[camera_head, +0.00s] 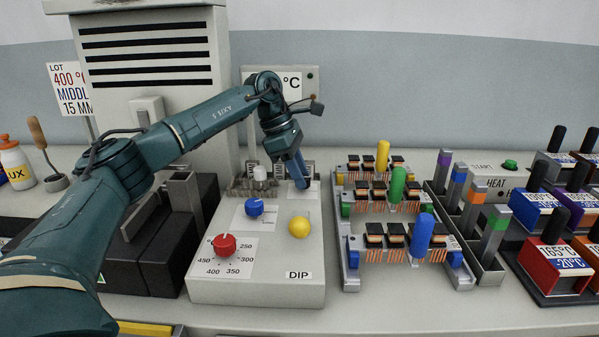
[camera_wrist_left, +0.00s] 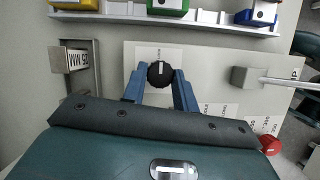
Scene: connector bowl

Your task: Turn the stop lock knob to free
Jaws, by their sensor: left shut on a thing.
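My left gripper (camera_head: 300,183) points down at the back right of the grey control box (camera_head: 262,289). In the left wrist view its two blue fingers (camera_wrist_left: 160,76) are shut on a small round black knob (camera_wrist_left: 160,70), one finger on each side. The knob has a white pointer line, which runs roughly up and down in that view. A pale label plate (camera_wrist_left: 158,51) lies under the knob; its wording cannot be read. In the head view the knob is hidden by the gripper. My right gripper is not in view.
A rack (camera_head: 351,270) of coils and coloured pegs stands close on the right. A large vented cabinet (camera_head: 150,60) stands behind.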

